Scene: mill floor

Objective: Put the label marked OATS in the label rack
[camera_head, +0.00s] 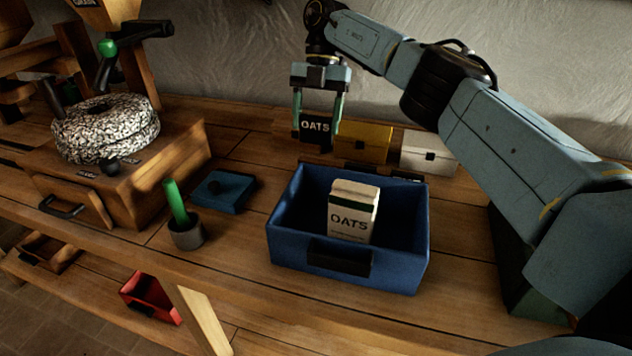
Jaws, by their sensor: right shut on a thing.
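The black label marked OATS (315,128) is upright between the fingers of my right gripper (318,112), which is shut on it. The label is at the left part of the wooden label rack (286,130) along the back of the bench, beside a yellow plate. I cannot tell whether its lower edge touches the rack. A pale carton (352,208), also marked OATS, stands in the blue bin in front. My left gripper is not in view.
The yellow plate (362,142) and a white plate (428,152) stand right of the label. The blue bin (345,268) fills the middle front. A blue lid-like block (224,192), a grey cup (187,234) with a green handle and a millstone (105,130) stand left.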

